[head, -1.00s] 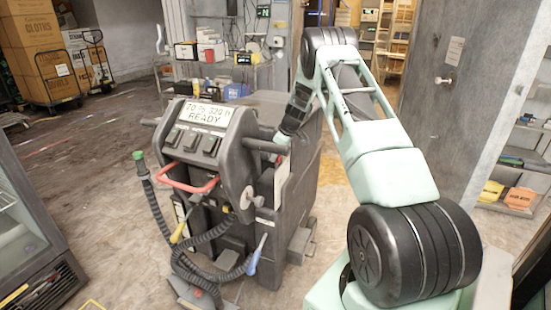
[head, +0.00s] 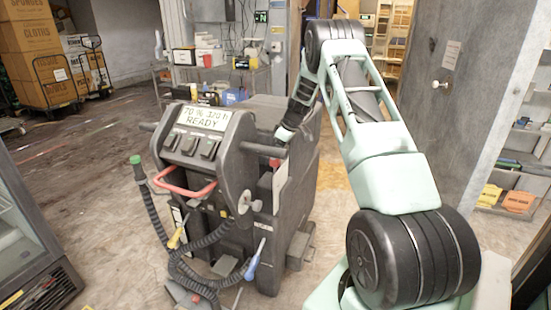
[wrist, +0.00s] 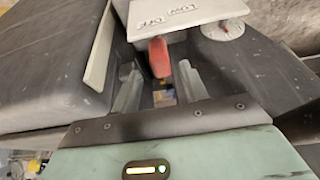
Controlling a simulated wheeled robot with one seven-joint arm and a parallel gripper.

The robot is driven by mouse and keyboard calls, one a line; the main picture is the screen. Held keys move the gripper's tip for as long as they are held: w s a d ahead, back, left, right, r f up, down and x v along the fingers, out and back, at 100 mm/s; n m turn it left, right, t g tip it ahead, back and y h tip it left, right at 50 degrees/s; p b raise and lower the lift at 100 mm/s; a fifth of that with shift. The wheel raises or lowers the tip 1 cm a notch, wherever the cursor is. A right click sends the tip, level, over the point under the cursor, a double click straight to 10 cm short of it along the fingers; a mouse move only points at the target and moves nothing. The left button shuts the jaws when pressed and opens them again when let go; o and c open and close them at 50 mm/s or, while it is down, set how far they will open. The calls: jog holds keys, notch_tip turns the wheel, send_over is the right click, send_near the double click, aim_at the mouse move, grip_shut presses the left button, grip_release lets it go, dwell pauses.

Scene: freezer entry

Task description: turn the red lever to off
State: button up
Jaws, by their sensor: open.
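The red lever (wrist: 160,57) shows in the wrist view, under a pale plate (wrist: 185,12) whose lettering is hard to read. My gripper (wrist: 160,70) is open, with one pale finger on each side of the lever. I cannot tell whether either finger touches it. In the head view my gripper (head: 284,134) is at the right side of a dark machine (head: 240,150), near its upper edge. A small red spot below the gripper there may be the lever; most of that area is hidden.
The machine has a READY display (head: 204,118), a red front bar (head: 182,190) and a coiled black hose (head: 160,225).

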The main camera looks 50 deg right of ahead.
jog(key=b+v, duration=0.1)
jog(key=v, duration=1.2)
jog(key=shift+s+r+b, duration=0.25)
jog(key=shift+r+b, duration=0.05)
jog(key=shift+b, duration=0.1)
jog(key=shift+d, duration=0.1)
